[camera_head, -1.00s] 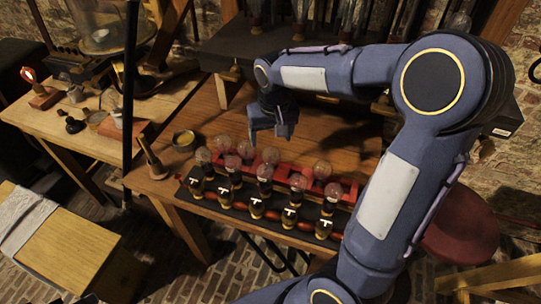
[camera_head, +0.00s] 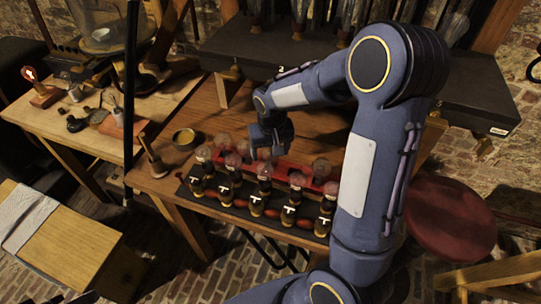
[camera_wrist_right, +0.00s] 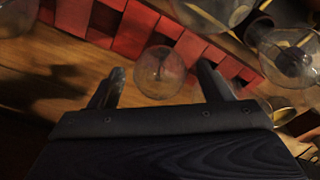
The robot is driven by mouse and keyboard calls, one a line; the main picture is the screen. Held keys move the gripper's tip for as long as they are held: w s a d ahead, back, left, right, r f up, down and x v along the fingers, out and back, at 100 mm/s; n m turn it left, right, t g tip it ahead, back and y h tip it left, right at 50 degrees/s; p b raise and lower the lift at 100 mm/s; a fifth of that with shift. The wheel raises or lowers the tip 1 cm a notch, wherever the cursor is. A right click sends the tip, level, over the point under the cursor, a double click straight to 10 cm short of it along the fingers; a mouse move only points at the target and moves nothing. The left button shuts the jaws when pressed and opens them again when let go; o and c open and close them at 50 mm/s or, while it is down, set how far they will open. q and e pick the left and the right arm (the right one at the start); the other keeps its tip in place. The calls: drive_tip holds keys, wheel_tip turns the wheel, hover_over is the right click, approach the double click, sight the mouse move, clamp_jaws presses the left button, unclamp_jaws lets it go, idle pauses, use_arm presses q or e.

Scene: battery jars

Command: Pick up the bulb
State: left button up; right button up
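Clear glass bulbs stand in a back row at a red rack (camera_head: 300,168) on the wooden table, among them one at the right (camera_head: 321,168). My right gripper (camera_head: 264,151) is low over the middle of this row. In the right wrist view, the open right gripper (camera_wrist_right: 161,80) has one round clear bulb (camera_wrist_right: 160,72) between its two fingers, with a gap on both sides. In the head view the gripper largely hides that bulb. My left gripper is not in view.
A front row of several bulbs on dark jars with brass bases, such as one jar (camera_head: 257,206), stands close by. A small bowl (camera_head: 184,138) and a wooden-handled tool (camera_head: 152,158) are at the table's left. A red round stool (camera_head: 450,220) is at the right.

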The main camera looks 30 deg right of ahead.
drive_tip(key=c, duration=1.1)
drive_tip(key=shift+r, duration=0.2)
